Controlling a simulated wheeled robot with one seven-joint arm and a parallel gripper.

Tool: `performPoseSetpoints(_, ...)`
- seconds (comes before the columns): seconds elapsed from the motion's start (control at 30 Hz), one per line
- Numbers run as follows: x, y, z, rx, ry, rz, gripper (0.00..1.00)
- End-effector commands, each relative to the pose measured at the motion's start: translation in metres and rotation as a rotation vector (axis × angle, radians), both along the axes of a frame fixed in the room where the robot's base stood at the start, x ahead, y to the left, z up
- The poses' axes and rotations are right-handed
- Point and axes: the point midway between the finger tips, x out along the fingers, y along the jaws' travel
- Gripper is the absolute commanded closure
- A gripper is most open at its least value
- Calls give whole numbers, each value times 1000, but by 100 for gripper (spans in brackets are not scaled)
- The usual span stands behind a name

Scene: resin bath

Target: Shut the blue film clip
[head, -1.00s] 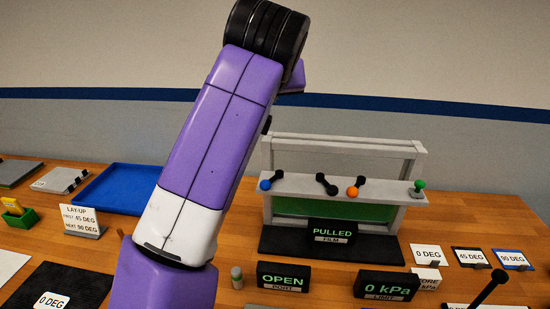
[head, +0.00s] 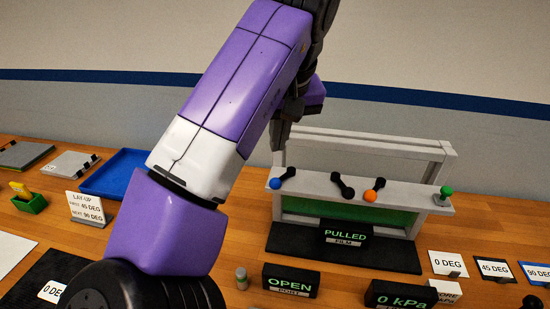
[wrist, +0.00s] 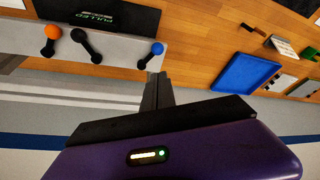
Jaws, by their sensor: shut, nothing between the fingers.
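The blue film clip (head: 275,183) is a short black lever with a blue ball end, on the left part of the white bar of the film frame (head: 410,193). Its blue ball points down and left. In the wrist view the blue clip (wrist: 157,48) lies just beyond my fingertips, apart from them. My gripper (wrist: 157,82) is shut and empty. In the head view my gripper (head: 278,145) hangs above and behind the blue clip, partly hidden by the frame and arm. A sign reading PULLED FILM (head: 345,236) stands below the bar.
A black lever (head: 342,186) and an orange-ended lever (head: 372,194) sit right of the blue clip on the bar. A green knob (head: 445,192) is at the right end. A blue tray (head: 115,172) lies left. Signs (head: 290,280) stand in front.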

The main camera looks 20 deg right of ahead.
Motion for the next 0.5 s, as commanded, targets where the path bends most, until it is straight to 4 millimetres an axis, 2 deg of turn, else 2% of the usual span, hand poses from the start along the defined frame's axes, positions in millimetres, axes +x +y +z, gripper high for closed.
performPoseSetpoints(0.17, 7, -1, -20, 0, 3, 1, 100)
performPoseSetpoints(0.5, 26, -4, -72, 0, 2, 1, 100)
